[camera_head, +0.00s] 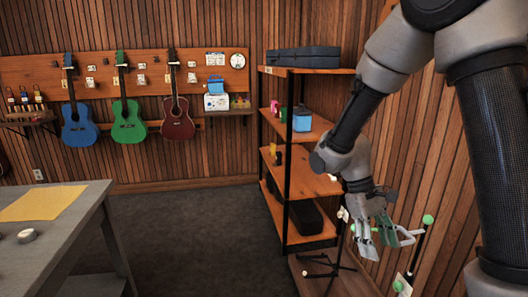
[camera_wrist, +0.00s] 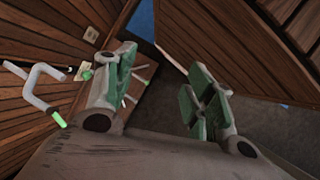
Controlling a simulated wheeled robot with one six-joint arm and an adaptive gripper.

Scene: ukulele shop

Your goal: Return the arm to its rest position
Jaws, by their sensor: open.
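My arm reaches in from the right of the head view and bends down. My gripper (camera_head: 384,232) hangs at the lower right, beside the shelf rack and in front of the wood-plank wall. In the wrist view my gripper (camera_wrist: 160,88) shows its two green-padded fingers spread apart. Nothing is between them. A stand with green-tipped arms (camera_head: 427,220) is close to the right of my gripper, and I cannot tell whether they touch. A white hook with a green tip (camera_wrist: 45,92) shows at the left in the wrist view.
A shelf rack (camera_head: 306,71) holds a dark case (camera_head: 303,57) on top and small boxes below. A grey table (camera_head: 62,232) with a yellow cloth (camera_head: 42,203) stands at the left. Ukuleles (camera_head: 128,122) hang on the back wall. The dark floor (camera_head: 190,240) between table and rack is clear.

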